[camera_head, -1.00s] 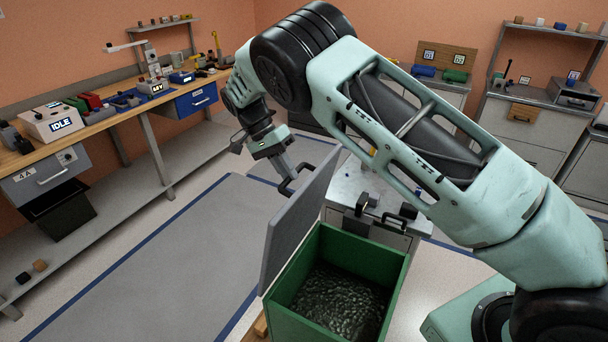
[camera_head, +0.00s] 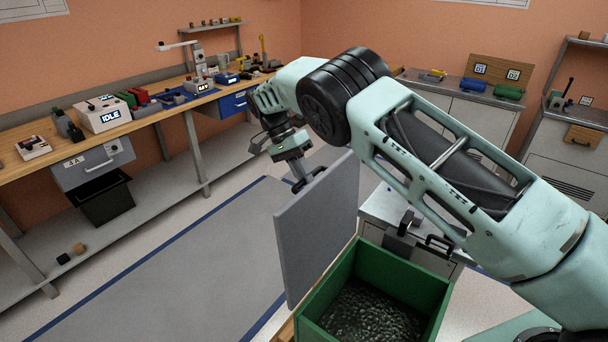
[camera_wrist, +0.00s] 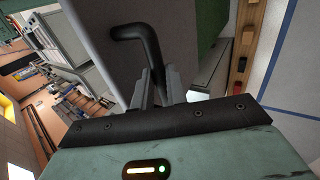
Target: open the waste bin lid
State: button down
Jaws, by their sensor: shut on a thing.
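The waste bin (camera_head: 425,281) is a green box with dark, lumpy contents, low in the head view. Its grey lid (camera_head: 318,232) stands up steeply along the bin's left side, and the bin's mouth is uncovered. My gripper (camera_head: 303,185) is at the upper edge of the lid, on its far side. In the wrist view my gripper (camera_wrist: 160,88) is shut on the lid's black bar handle (camera_wrist: 138,34). The grey lid face (camera_wrist: 92,22) fills the area behind the handle. Part of the handle between the fingers is hidden.
A grey cabinet (camera_head: 382,207) with black clamp-like parts stands just behind the bin. A long workbench (camera_head: 30,167) with devices and bins runs along the left wall. A grey floor mat (camera_head: 190,262) with blue edging lies clear between bench and bin.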

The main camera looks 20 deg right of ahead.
jog(key=c, duration=1.4)
grip_release()
jog(key=shift+s+f, duration=0.1)
jog(key=shift+f, duration=0.4)
jog(key=shift+r, duration=0.15)
jog(key=p+v, duration=0.3)
jog(key=v, duration=0.4)
jog(key=shift+r+p, duration=0.25)
jog(key=shift+p, duration=0.05)
jog(key=shift+a, duration=0.1)
